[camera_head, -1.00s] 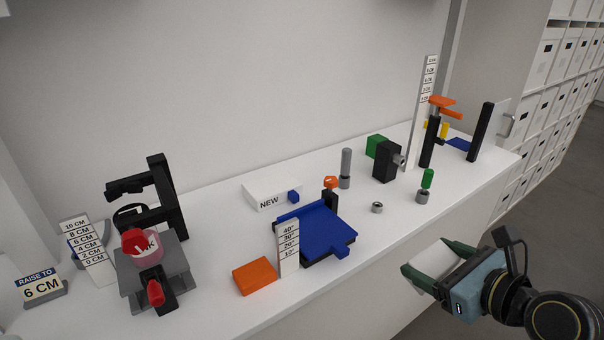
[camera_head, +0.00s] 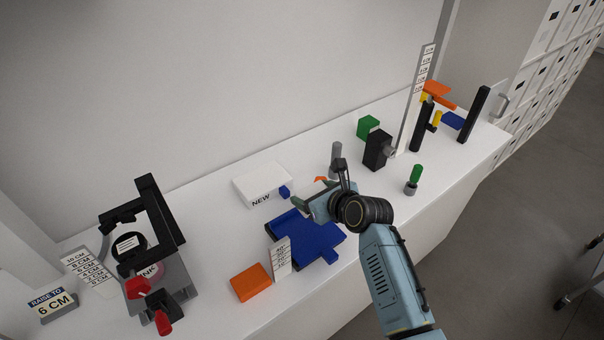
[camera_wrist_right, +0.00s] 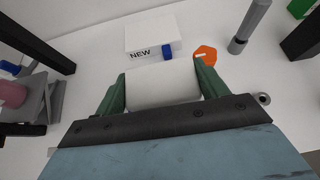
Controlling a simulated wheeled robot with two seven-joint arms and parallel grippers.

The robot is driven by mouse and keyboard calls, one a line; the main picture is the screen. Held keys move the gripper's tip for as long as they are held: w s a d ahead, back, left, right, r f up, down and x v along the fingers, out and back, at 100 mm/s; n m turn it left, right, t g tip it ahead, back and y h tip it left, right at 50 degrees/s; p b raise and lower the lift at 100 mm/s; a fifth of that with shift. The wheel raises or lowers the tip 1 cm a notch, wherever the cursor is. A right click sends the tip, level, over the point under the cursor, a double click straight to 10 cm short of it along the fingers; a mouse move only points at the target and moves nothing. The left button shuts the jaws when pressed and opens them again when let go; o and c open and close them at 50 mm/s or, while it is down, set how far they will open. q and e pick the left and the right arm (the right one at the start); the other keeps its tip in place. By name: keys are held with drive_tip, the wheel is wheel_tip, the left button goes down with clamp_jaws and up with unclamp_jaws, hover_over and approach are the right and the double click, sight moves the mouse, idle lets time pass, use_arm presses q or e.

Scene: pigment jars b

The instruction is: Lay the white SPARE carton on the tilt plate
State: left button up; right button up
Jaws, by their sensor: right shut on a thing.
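My right gripper (camera_head: 309,194) is over the bench, above the back edge of the blue tilt plate (camera_head: 318,240). In the right wrist view its green fingers (camera_wrist_right: 161,76) are shut on a plain white carton (camera_wrist_right: 162,88). No label is readable on the carton's visible face, and in the head view the gripper and arm mostly hide it. The tilt plate bears nothing that I can see. It stands behind a white angle scale (camera_head: 281,258), and the wrist view does not show it. My left gripper is not in view.
A white box marked NEW (camera_head: 262,184) with a blue knob lies just behind the plate. An orange block (camera_head: 250,282) lies at its front left. A grey cylinder (camera_head: 336,157) and black block (camera_head: 377,150) stand behind right. A dark press stand (camera_head: 150,240) is at left.

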drive_tip(key=shift+w+a+p, duration=0.15)
drive_tip(key=shift+a+p, duration=0.45)
drive_tip(key=shift+a, duration=0.55)
drive_tip(key=shift+a+f+g, duration=0.15)
drive_tip(key=shift+a+g, duration=0.05)
drive_tip(key=shift+g, duration=0.1)
wheel_tip(320, 180, down, 5)
drive_tip(key=b, duration=0.6)
use_arm(q)
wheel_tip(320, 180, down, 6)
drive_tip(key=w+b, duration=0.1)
drive_tip(key=b, duration=0.1)
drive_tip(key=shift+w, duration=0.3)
use_arm(e)
drive_tip(key=shift+f, duration=0.95)
use_arm(q)
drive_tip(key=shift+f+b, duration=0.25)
drive_tip(key=shift+b, duration=0.15)
use_arm(e)
drive_tip(key=shift+f, duration=0.55)
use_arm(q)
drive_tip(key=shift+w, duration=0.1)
use_arm(e)
drive_tip(key=o, duration=1.1)
